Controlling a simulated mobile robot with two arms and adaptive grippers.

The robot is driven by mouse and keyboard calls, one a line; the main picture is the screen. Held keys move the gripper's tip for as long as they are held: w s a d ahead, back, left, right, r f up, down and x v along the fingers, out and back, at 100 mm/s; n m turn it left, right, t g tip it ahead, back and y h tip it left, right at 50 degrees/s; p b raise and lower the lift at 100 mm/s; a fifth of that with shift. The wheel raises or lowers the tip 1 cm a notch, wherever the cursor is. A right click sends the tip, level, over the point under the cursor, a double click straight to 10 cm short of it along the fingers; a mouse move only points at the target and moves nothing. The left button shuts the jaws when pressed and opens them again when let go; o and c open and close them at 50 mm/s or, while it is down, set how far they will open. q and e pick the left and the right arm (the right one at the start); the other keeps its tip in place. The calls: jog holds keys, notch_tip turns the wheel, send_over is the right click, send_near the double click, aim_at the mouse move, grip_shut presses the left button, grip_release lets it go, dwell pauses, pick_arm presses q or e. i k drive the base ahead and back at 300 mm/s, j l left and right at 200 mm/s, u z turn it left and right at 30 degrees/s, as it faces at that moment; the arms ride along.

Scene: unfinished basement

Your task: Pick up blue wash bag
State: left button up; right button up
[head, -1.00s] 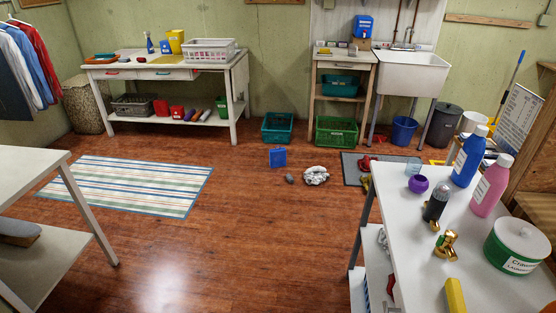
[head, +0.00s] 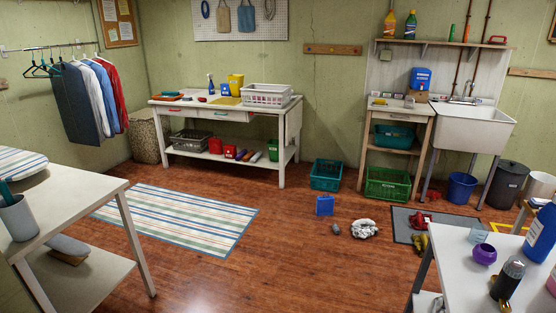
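A small upright blue item (head: 324,205) stands on the wooden floor near the middle of the head view. It may be the blue wash bag, but it is too small to tell whether it is a bag or a box. It stands apart from the things around it. Another blue, box-like item (head: 420,78) stands by the wall above the small wooden stand. Neither of my grippers shows in the view.
A grey lump (head: 336,229) and a crumpled white cloth (head: 364,229) lie near the blue floor item. A teal crate (head: 326,175) stands behind it. A striped rug (head: 180,218) lies left. White tables (head: 75,205) flank the open floor at left and right.

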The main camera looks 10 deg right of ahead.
aim_at(324, 206)
jog(key=i+z, duration=0.2)
jog(key=i, duration=0.25)
jog(key=i+j+z, duration=0.15)
jog(key=i, duration=0.35)
jog(key=i+j+z, duration=0.2)
jog(key=i, duration=0.25)
jog(key=i+j+z, duration=0.2)
jog(key=i, duration=0.25)
jog(key=i+u, duration=0.1)
jog(key=i, duration=0.6)
jog(key=i+u, duration=0.15)
jog(key=i, duration=0.55)
jog(key=i+l+u, duration=0.1)
jog(key=i, duration=0.6)
jog(key=l, duration=0.1)
